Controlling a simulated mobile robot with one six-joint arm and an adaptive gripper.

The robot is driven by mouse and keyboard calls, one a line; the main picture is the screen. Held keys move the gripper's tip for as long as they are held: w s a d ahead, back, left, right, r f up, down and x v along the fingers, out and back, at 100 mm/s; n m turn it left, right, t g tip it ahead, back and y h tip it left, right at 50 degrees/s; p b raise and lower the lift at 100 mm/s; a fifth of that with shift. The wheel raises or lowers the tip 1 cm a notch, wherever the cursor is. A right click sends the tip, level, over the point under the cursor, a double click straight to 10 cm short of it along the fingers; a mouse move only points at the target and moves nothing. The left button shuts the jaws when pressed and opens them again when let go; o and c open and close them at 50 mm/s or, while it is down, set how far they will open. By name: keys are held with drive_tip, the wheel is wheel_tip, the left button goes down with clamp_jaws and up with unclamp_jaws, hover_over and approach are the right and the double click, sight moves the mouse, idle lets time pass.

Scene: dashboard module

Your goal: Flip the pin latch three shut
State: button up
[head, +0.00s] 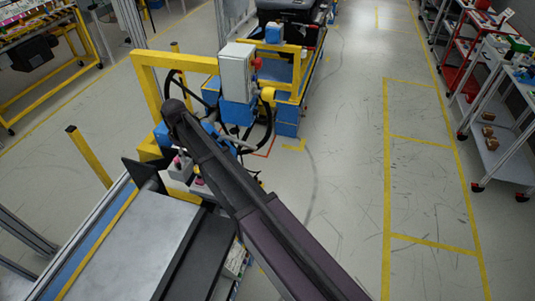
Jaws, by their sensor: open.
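I cannot make out pin latch three. A small cluster of grey fixture parts with pinkish pieces (178,161) sits by the base of a yellow frame (148,95), left of the middle. It is too small to tell whether any latch is there or how it stands. My dark arm crosses from the bottom edge up to this area and covers part of it. My gripper does not show clearly; the far end of the arm is lost among the blue and grey parts.
A flat grey metal surface (125,250) with a dark raised edge lies at lower left. A light grey box (236,68) stands on the frame, with black cables around it. Shelved carts (497,140) line the right side. The floor (345,150) between is clear.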

drive_tip(key=shift+r+p, duration=3.8)
drive_tip(key=shift+r, duration=0.35)
drive_tip(key=d+f+m+b, duration=0.4)
drive_tip(key=d, duration=1)
drive_tip(key=d+f+m+b, duration=0.3)
drive_tip(key=d+f+b, duration=0.2)
drive_tip(key=d, duration=0.9)
drive_tip(key=shift+d+m, duration=0.2)
drive_tip(key=shift+m, duration=0.2)
drive_tip(key=shift+s, duration=0.1)
drive_tip(key=s+d+f+m+b, duration=0.2)
drive_tip(key=s+d, duration=0.1)
drive_tip(key=d, duration=0.4)
drive_tip(key=s+d+f+m+b, duration=0.3)
drive_tip(key=s+d, duration=0.1)
drive_tip(key=d, duration=0.3)
drive_tip(key=s+d+f+m+b, duration=0.2)
drive_tip(key=s+d+f+b, duration=0.1)
drive_tip(key=d, duration=0.4)
drive_tip(key=shift+s+f+m, duration=0.2)
drive_tip(key=shift+f+m, duration=0.05)
drive_tip(key=shift+m, duration=0.05)
drive_tip(key=shift+s, duration=0.15)
